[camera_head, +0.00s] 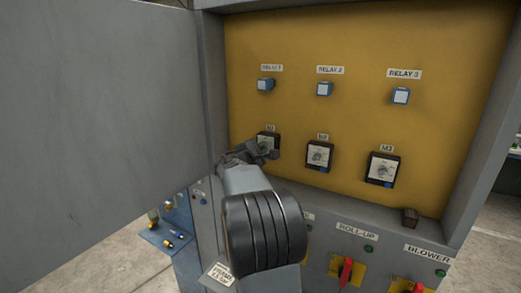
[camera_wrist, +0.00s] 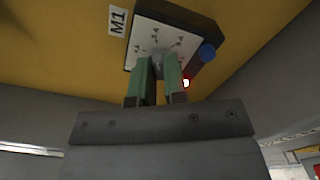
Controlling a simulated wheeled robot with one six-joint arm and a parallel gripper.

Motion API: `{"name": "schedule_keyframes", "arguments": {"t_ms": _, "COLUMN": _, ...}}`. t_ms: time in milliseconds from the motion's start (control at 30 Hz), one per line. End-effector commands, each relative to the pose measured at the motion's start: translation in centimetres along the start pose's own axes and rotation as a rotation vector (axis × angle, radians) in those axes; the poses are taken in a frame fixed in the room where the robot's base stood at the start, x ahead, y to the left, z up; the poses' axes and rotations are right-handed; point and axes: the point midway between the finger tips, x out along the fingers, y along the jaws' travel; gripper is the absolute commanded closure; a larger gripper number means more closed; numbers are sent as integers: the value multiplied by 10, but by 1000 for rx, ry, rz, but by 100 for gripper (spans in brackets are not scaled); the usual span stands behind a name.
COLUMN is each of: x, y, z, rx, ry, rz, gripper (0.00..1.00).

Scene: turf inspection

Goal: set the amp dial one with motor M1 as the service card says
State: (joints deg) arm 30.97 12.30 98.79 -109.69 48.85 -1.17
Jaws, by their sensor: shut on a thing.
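The M1 amp dial (camera_head: 269,136) is a dark box with a white scale face, on the yellow back panel of an open cabinet. In the wrist view the dial (camera_wrist: 143,38) sits beside its M1 label (camera_wrist: 118,21), with marks around a grey knob (camera_wrist: 157,57). My gripper (camera_wrist: 159,70) has its two green fingers shut on this knob. In the head view my gripper (camera_head: 262,151) covers the dial's lower part. The scale marks and knob setting are too small to read. A white card (camera_head: 220,273) with print stands low in front; its text is not readable.
Two similar dials, the middle one (camera_head: 319,155) and M3 (camera_head: 383,168), are to the right. Relays 1 to 3 (camera_head: 324,89) sit above. The grey cabinet door (camera_head: 95,130) stands open at left. Below are red rotary switches (camera_head: 345,271). A small dark block (camera_head: 410,216) is at lower right.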

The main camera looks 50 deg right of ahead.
Motion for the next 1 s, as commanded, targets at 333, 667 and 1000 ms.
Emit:
{"name": "schedule_keyframes", "arguments": {"t_ms": 333, "x": 0, "y": -8, "z": -5, "rx": 166, "ry": -1, "rz": 4, "gripper": 100}}
{"name": "schedule_keyframes", "arguments": {"t_ms": 667, "x": 0, "y": -8, "z": -5, "rx": 474, "ry": 0, "rz": 4, "gripper": 100}}
{"name": "schedule_keyframes", "arguments": {"t_ms": 1000, "x": 0, "y": -6, "z": -3, "rx": 769, "ry": 0, "rz": 1, "gripper": 100}}
